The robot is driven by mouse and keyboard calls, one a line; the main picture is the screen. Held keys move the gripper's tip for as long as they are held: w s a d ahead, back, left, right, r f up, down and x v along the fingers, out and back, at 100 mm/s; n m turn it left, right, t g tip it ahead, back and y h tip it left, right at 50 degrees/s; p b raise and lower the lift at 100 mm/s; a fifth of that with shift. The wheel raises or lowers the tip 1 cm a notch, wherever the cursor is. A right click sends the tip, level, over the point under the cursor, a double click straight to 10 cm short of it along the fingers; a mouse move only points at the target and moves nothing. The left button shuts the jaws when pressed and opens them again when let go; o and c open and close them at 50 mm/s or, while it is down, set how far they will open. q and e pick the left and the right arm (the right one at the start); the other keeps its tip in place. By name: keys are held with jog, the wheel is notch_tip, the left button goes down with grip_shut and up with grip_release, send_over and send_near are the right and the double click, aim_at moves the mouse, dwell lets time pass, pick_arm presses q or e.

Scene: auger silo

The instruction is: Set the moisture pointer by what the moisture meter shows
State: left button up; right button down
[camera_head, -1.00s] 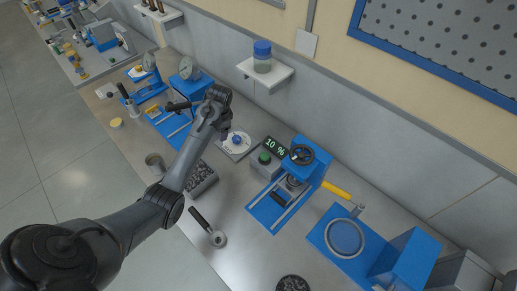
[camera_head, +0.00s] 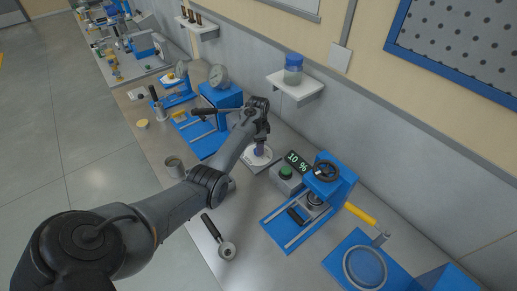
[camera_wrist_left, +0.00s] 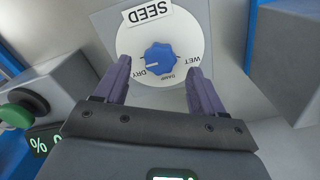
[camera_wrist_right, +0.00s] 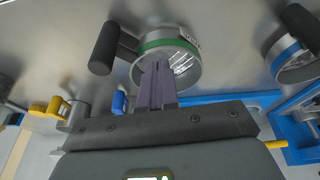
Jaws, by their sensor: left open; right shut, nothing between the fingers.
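The moisture meter (camera_head: 297,163) is a grey box with a green button, and its display reads 10 %. Beside it is the white round moisture dial (camera_wrist_left: 190,28), labelled SEED, with DRY, DAMP and WET around it. Its blue knob (camera_wrist_left: 160,57) carries a white line that points towards DRY in the left wrist view. My left gripper (camera_wrist_left: 159,70) is open, with one finger on each side of the knob; I cannot tell whether they touch it. In the head view the gripper (camera_head: 260,140) partly hides the dial. My right gripper (camera_wrist_right: 157,72) is shut and empty.
A black-handled tool (camera_head: 219,239) lies in front. A shelf (camera_head: 298,86) holds a jar.

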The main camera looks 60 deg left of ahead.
pick_arm(q)
jog(key=shift+f, duration=1.45)
jog(key=shift+c, duration=0.4)
jog(key=c, duration=1)
